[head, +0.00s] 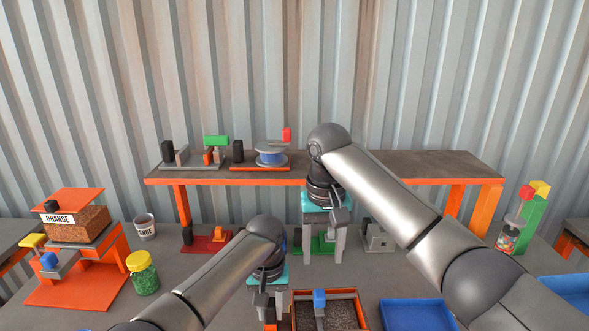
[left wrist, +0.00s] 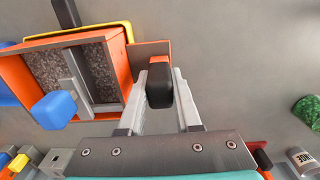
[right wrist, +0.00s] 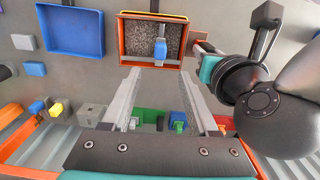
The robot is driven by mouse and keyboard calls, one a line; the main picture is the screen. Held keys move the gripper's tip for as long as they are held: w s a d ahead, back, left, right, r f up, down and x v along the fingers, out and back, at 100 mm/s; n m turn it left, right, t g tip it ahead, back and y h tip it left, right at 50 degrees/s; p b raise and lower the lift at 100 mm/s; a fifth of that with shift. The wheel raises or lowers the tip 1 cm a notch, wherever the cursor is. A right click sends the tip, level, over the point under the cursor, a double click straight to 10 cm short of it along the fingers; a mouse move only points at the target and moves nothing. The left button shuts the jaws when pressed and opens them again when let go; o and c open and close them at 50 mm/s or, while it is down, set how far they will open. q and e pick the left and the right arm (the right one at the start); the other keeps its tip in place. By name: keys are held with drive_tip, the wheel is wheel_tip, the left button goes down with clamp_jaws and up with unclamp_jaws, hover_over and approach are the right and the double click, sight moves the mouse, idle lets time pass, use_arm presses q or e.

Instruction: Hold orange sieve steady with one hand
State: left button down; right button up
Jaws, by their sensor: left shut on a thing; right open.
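The orange sieve (head: 358,305) is an orange-framed box of dark granules at the lower middle of the head view. A grey scraper with a blue knob (head: 319,298) rests in it. The sieve (left wrist: 122,62) has a black grip (left wrist: 159,86) at its side. My left gripper (left wrist: 160,78) is shut on this grip. In the head view my left gripper (head: 268,303) is at the sieve's left side. My right gripper (head: 325,240) is open and empty, behind the sieve. The right wrist view shows the sieve (right wrist: 122,38) beyond its fingers.
Blue trays (head: 420,316) (head: 570,288) lie to the right. A green-filled jar (head: 143,273) and an orange stand with a box labelled ORANGE (head: 75,225) are at left. A raised shelf (head: 400,165) crosses the back, with small fixtures on the table beneath it.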

sight(320, 293)
wheel_tip(320, 293, down, 12)
drive_tip(key=shift+r, duration=0.1)
idle(0.5)
clamp_jaws()
idle(0.5)
